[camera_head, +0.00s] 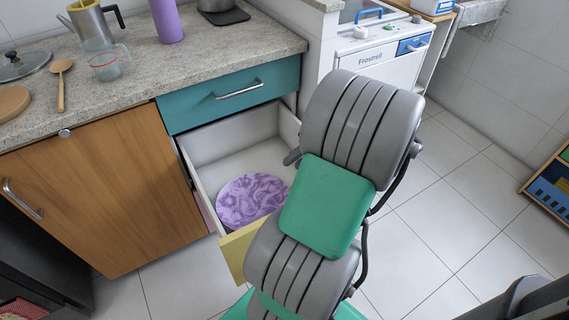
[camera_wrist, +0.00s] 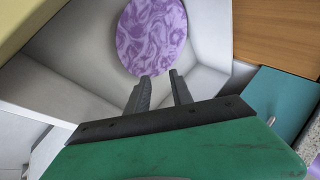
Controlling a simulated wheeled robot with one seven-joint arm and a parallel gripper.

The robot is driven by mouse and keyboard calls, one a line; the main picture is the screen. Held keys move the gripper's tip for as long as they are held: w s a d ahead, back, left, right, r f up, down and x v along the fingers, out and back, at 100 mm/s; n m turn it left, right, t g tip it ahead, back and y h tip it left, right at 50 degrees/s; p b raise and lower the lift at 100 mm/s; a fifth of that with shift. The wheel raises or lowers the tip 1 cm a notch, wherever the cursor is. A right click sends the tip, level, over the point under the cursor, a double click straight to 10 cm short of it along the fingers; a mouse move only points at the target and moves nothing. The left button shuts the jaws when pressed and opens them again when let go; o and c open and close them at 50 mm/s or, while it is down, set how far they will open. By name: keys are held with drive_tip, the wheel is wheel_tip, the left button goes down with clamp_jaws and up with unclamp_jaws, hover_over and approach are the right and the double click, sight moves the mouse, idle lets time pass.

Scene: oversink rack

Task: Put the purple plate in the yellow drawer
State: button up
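The purple marbled plate (camera_head: 250,199) lies inside the open yellow drawer (camera_head: 237,252), toward its front left, in the head view. My arm hides part of the drawer's right side. In the head view the gripper is mostly hidden behind my arm.
A closed teal drawer (camera_head: 225,95) is above the open one, under the counter (camera_head: 140,60). A wooden cabinet door (camera_head: 110,195) stands to the left. A white appliance (camera_head: 385,70) is behind my arm. Tiled floor (camera_head: 450,220) is free on the right.

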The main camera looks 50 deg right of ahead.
drive_tip(key=w+a+r+n+g, duration=0.1)
drive_tip(key=w+a+n+g, duration=0.15)
drive_tip(key=a, duration=0.55)
drive_tip(key=w+a+n+g, duration=0.1)
drive_tip(key=w+a, duration=0.3)
drive_tip(key=a, duration=0.3)
drive_tip(key=s+a+n+h, duration=0.1)
drive_tip(key=s+a+n, duration=0.1)
drive_tip(key=a, duration=0.5)
drive_tip(key=s+a+r+n+h, duration=0.1)
drive_tip(key=s+a+n+h, duration=0.1)
drive_tip(key=a, duration=0.6)
drive_tip(key=shift+s+g+h, duration=0.3)
drive_tip(key=shift+s+g, duration=0.05)
drive_tip(key=shift+r, duration=0.15)
